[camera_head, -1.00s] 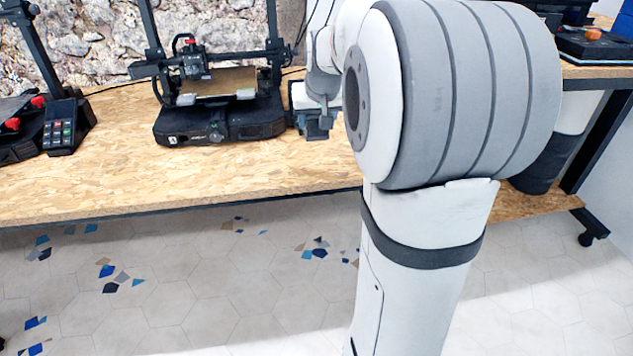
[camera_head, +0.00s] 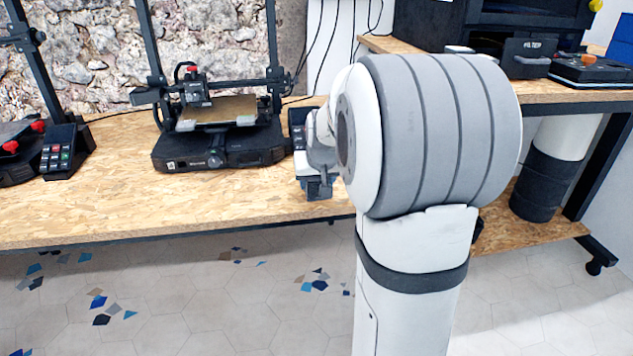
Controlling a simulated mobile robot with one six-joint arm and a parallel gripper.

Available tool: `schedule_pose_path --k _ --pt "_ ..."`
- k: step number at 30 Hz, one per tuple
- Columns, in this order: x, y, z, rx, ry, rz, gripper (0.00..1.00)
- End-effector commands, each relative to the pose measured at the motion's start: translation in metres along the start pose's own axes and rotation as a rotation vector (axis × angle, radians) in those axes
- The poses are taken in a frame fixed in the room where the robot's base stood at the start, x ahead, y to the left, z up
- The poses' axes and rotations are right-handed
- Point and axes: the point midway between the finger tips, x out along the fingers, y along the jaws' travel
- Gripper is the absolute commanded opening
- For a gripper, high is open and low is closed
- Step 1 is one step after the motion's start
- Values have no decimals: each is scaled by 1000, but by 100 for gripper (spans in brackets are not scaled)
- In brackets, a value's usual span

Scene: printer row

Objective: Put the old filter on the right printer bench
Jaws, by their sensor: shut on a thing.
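My gripper (camera_head: 318,187) shows only in part, at the left of my arm's large grey joint, over the right front of the long wooden bench (camera_head: 110,215). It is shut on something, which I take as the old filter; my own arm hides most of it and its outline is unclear. The right bench (camera_head: 560,92) is a higher wooden top on dark legs, behind and to the right of my arm. A dark box marked "FILTER" (camera_head: 526,57) is on it, below a large black machine (camera_head: 520,12).
A black printer (camera_head: 215,150) stands on the long bench left of my gripper. A control box with buttons (camera_head: 58,150) is at the far left. A device with an orange knob (camera_head: 592,68) is on the right bench. Tiled floor lies in front.

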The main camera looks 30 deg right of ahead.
Motion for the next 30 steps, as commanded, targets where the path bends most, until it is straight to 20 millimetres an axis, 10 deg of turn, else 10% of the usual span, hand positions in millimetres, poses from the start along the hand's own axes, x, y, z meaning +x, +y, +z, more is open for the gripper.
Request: schedule_pose_path --k 4,5,12,22,30 --pt "4 0 2 0 0 0 26" --pt "3 0 2 0 0 0 53" --pt "3 0 2 1 -1 1 72" --pt "-4 1 -2 1 1 1 72" --pt "-56 1 -3 1 5 1 72"
